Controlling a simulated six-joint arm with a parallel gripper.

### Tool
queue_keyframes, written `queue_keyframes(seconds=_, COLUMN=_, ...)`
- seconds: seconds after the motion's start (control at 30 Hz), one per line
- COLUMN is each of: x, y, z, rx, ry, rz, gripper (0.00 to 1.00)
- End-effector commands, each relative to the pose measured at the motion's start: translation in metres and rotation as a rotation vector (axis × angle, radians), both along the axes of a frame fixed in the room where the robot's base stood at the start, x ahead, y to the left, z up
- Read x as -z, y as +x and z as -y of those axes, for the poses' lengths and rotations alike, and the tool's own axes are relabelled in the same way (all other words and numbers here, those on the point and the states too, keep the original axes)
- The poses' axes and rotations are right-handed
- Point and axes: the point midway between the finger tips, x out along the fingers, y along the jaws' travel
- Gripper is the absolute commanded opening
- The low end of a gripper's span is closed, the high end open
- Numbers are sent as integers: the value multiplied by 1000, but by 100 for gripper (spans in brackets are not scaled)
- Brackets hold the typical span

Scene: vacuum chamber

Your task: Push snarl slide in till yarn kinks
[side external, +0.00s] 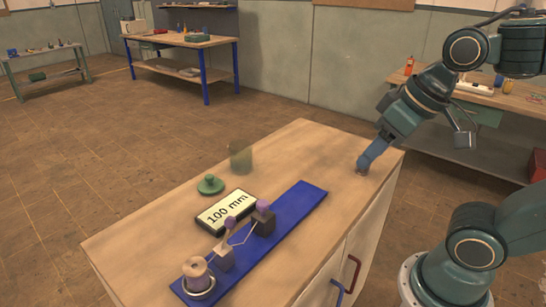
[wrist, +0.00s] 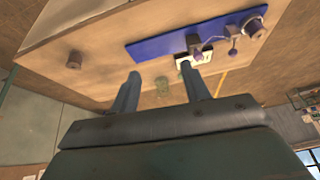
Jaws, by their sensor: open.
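A long blue board (side external: 290,205) lies on the wooden workbench. At its near left end stands a pale spool (side external: 196,272) in a metal ring. Two dark blocks stand farther along: one (side external: 224,258) near the spool, one (side external: 262,222) near mid-board with a purple top. A purple ball (side external: 230,222) sits between them. A thin pale yarn (side external: 243,236) runs bent among these parts; which part is the snarl slide is unclear. My gripper (side external: 363,168) is low over the bench's far right corner, apart from the board. In the wrist view its fingers (wrist: 157,72) are spread and empty.
A "100 mm" plate (side external: 227,211) lies beside the board. A green knobbed lid (side external: 210,185) and a greenish glass jar (side external: 241,158) stand behind it. A brown stub (wrist: 75,59) stands on the bench in the wrist view. The board's far right half is bare.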

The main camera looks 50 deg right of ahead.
Motion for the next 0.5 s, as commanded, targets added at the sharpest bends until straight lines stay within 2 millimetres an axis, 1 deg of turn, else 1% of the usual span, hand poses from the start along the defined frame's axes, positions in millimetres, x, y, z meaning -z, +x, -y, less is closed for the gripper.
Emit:
queue_keyframes(seconds=0.3, x=-18, y=48, z=-16, rx=166, ry=88, rz=-125, gripper=46)
queue_keyframes(seconds=0.5, x=-22, y=82, z=-30, rx=292, ry=130, rz=-210, gripper=46)
